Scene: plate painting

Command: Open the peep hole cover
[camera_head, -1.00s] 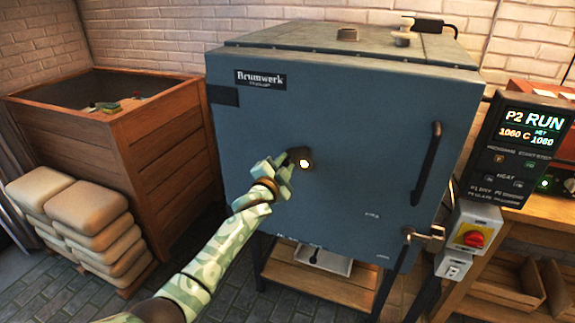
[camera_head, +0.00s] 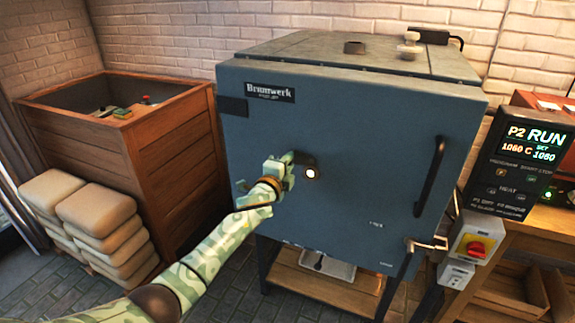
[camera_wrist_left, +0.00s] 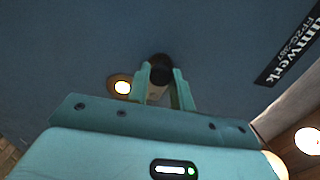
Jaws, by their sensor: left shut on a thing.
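The blue-grey kiln (camera_head: 350,130) has a peep hole (camera_head: 311,173) in its door, glowing bright yellow-white and exposed. The dark peep hole cover (camera_head: 302,158) sits up and to the left of the glow. My left gripper (camera_head: 283,166) is at the cover, left of the hole. In the left wrist view, the fingers of my left gripper (camera_wrist_left: 161,82) are closed around the dark cover (camera_wrist_left: 159,68), and the glowing hole (camera_wrist_left: 122,87) shows just left of them. The fingers partly hide the cover. My right gripper is not in view.
The door handle (camera_head: 430,175) and a latch (camera_head: 428,244) are on the door's right side. A control panel (camera_head: 515,160) reads P2 RUN. A wooden crate (camera_head: 170,145) and stacked sacks (camera_head: 95,210) stand left of the kiln.

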